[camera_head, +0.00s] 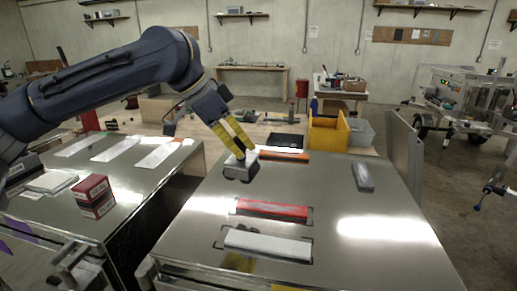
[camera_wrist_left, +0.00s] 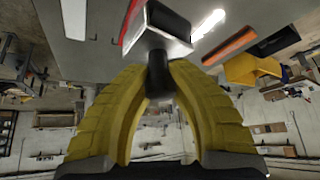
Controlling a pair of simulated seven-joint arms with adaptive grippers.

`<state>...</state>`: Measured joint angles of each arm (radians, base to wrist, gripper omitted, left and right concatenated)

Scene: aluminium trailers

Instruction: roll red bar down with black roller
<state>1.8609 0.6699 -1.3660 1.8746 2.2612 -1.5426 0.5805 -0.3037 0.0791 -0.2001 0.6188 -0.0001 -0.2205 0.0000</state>
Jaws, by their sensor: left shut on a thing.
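The red bar (camera_head: 272,209) lies flat on the metal table top in the head view, with dark strips around its edges. In the left wrist view, a red strip (camera_wrist_left: 132,22) shows partly behind the roller. My left gripper (camera_head: 240,148) has yellow fingers shut on the black roller (camera_head: 240,170), which has a pale upper part. The roller is beyond the red bar and to its left, apart from it. In the left wrist view, the fingers (camera_wrist_left: 160,95) close around its black handle (camera_wrist_left: 158,75). Whether the roller touches the table is unclear. My right gripper is out of view.
A white bar (camera_head: 267,244) lies nearer than the red one, and an orange bar (camera_head: 290,156) lies beyond. A grey block (camera_head: 364,177) sits on the right. A yellow bin (camera_head: 329,134) stands behind. A red box (camera_head: 94,196) is on the left table.

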